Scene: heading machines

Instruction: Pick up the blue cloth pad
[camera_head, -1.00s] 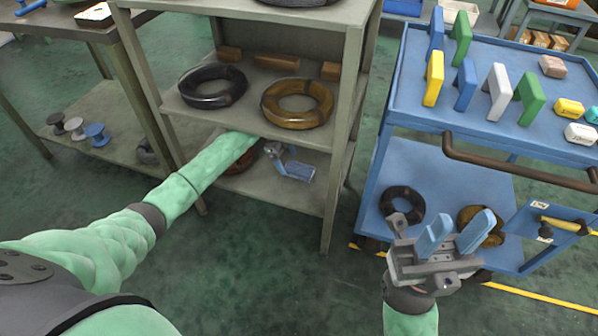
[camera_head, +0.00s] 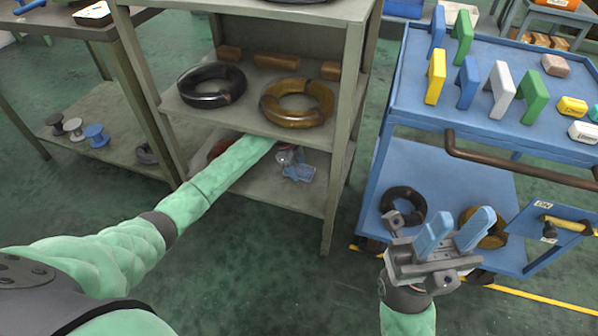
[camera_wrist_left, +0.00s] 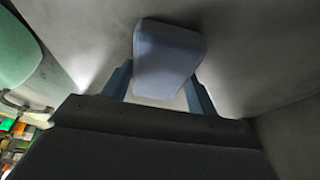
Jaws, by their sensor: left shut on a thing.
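A blue-grey pad (camera_wrist_left: 168,60) sits between the two fingers of my left gripper (camera_wrist_left: 160,92) in the left wrist view. The gripper is shut on it. In the head view my left gripper (camera_head: 296,168) is inside the lower level of the grey shelf rack (camera_head: 285,188), small and partly shaded. Light blue shows at its tip there, but I cannot separate pad from fingers. My right gripper (camera_head: 454,234) is open and empty, its blue fingertips apart, in front of the blue cart.
Black (camera_head: 212,86) and brown (camera_head: 297,102) coils lie on the shelf just above my left arm. A rack post (camera_head: 343,135) stands right of the left gripper. The blue cart (camera_head: 420,120) holds several coloured upright pieces. Green floor between rack and cart is clear.

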